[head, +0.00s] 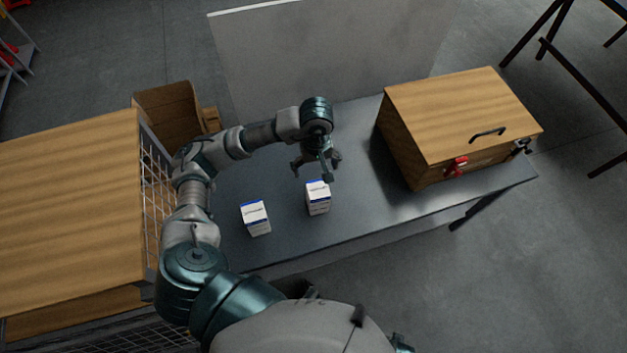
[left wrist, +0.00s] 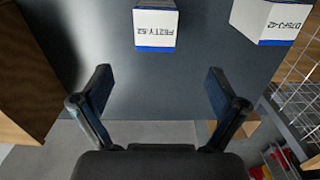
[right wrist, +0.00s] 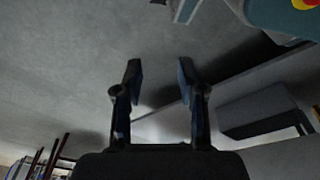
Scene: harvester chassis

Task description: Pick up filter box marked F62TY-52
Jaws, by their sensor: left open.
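Two small white boxes with blue edges stand on the grey table. The box marked F62TY-52 (left wrist: 155,28) is at the top middle of the left wrist view, its label upside down; it is the right-hand box (head: 318,199) in the head view. The other box (left wrist: 275,22), whose label seems to read D75FJ-42, is the left one (head: 255,218) in the head view. My left gripper (head: 312,171) is open and empty, just behind and above the F62TY-52 box. My right gripper (right wrist: 158,85) shows only in its wrist view, fingers apart and empty, facing grey floor.
A wooden chest (head: 455,118) with a handle and red latch stands on the table's right end. A wire-sided wooden crate (head: 70,195) is at the left. A grey panel (head: 325,55) stands behind the table (head: 285,245). The table around the boxes is clear.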

